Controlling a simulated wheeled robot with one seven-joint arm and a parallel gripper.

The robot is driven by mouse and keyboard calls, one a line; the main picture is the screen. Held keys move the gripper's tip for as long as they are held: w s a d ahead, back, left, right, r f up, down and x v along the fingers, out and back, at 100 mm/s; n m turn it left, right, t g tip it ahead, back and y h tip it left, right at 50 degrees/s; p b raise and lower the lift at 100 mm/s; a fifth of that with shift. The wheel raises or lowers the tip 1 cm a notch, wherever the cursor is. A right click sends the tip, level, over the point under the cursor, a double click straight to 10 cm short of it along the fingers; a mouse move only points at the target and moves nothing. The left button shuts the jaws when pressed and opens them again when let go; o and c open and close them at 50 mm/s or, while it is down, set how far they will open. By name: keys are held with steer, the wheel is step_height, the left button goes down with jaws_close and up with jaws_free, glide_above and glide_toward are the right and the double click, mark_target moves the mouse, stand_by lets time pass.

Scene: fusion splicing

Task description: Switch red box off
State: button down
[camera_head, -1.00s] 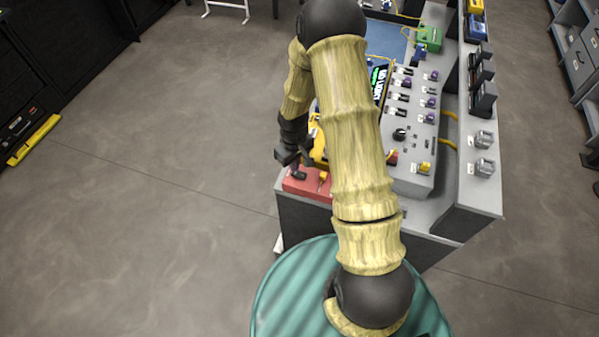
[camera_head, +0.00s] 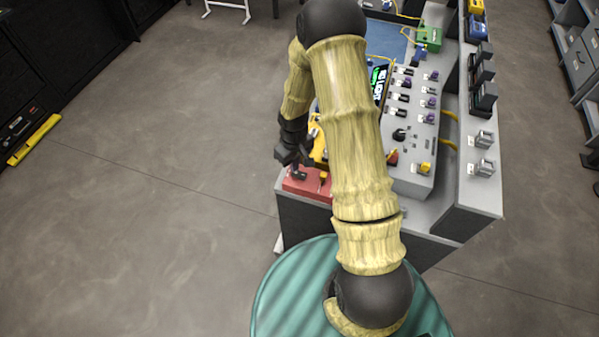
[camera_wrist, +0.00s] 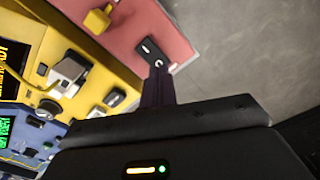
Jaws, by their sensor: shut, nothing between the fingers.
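The red box (camera_head: 305,188) sits at the near left corner of the bench. In the wrist view its red top (camera_wrist: 125,32) carries a black rocker switch (camera_wrist: 149,50) with a white mark at its near end, and a yellow plug (camera_wrist: 97,20). My gripper (camera_head: 297,171) is over the left part of the red box, pointing down. In the wrist view my gripper (camera_wrist: 158,72) is shut and empty, its dark fingertips right at the marked end of the switch. I cannot tell whether they touch it.
A yellow device (camera_wrist: 95,62) stands right beside the red box, with a blue device (camera_wrist: 30,135) beyond it. A grey console (camera_head: 408,180) with knobs and plugs stands to the right on the bench. Open floor (camera_head: 180,150) lies to the left.

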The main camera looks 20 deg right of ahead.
steer(key=shift+f+b, duration=0.75)
steer(key=shift+f, duration=0.2)
stand_by(0.8)
steer(key=shift+r, duration=0.15)
steer(key=shift+r+p, duration=2.75)
steer(key=shift+r, duration=0.65)
steer(key=s+r+m+t, duration=0.1)
steer(key=s+r+m, duration=0.1)
steer(key=s+r, duration=0.5)
steer(key=s+r+m+t, duration=0.1)
steer(key=s+r, duration=0.6)
steer(key=r, duration=0.7)
steer(key=shift+s+r+m+t, duration=0.2)
steer(key=shift+m+t, duration=0.1)
steer(key=shift+m, duration=0.6)
